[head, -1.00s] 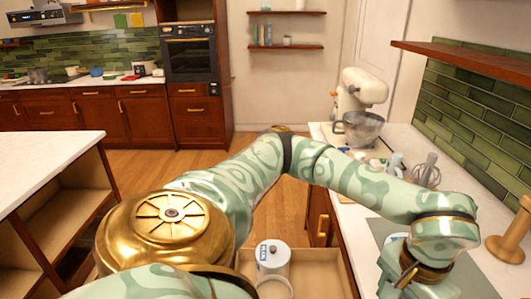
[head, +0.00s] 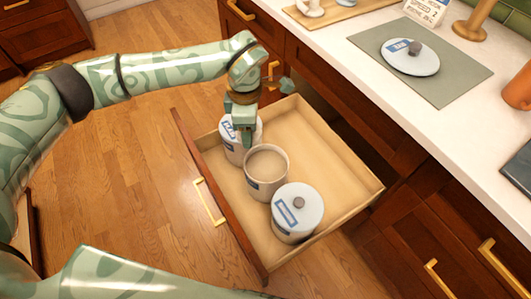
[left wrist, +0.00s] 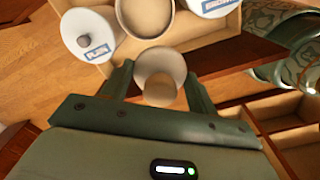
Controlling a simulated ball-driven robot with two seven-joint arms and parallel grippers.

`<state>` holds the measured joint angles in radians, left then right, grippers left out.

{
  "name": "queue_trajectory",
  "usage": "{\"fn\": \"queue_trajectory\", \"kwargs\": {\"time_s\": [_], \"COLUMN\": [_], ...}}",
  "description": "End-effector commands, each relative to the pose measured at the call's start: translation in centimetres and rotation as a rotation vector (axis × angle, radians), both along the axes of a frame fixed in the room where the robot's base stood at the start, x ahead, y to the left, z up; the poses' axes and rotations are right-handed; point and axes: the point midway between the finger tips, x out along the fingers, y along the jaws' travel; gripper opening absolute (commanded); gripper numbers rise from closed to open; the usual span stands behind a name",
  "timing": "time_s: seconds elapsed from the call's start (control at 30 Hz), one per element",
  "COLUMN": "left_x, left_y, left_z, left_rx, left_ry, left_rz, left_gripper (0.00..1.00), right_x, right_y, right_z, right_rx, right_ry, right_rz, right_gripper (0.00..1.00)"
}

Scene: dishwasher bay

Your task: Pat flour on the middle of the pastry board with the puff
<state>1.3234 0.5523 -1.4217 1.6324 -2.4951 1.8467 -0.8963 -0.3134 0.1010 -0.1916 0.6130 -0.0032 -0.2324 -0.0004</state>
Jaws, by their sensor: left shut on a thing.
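My left gripper (head: 243,122) is over the open drawer, in front of one lidded canister (head: 229,150). In the left wrist view its two fingers (left wrist: 160,92) are shut on the puff (left wrist: 158,62), a pale round pad with a tan knob. In the head view I cannot make out the puff. The open canister (head: 267,163), filled with something tan, stands beside the gripper; it shows at the top of the left wrist view (left wrist: 146,14). A grey-green mat (head: 440,92) lies on the counter; I cannot tell whether it is the pastry board. My right gripper is not in view.
A second lidded canister (head: 298,209) stands at the drawer's near end. The drawer (head: 330,160) is pulled out, its right part bare. A loose labelled lid (head: 410,56) lies on the mat. A wooden board (head: 340,12) and a wooden stand (head: 476,22) are farther back on the counter.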

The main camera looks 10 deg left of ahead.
Motion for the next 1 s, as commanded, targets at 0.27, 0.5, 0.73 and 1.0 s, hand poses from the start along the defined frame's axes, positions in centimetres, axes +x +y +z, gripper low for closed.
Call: {"fn": "queue_trajectory", "kwargs": {"time_s": [0.27,0.5,0.73,1.0], "left_x": [4.2,5.1,5.0,5.0], "left_y": [-2.6,-3.2,-3.1,-3.1], "left_z": [-14.3,-17.1,-19.7,-22.2], "left_rx": [0.004,-0.001,0.001,0.000], "left_ry": [0.011,0.000,0.003,0.000], "left_rz": [0.780,1.008,1.012,1.011], "left_gripper": [0.41,0.40,0.40,0.40], "right_x": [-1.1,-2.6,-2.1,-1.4], "right_y": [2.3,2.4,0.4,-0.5], "right_z": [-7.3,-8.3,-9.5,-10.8], "right_rx": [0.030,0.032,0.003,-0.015], "right_ry": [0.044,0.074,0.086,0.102], "right_rz": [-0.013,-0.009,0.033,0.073], "right_gripper": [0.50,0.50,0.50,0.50]}}
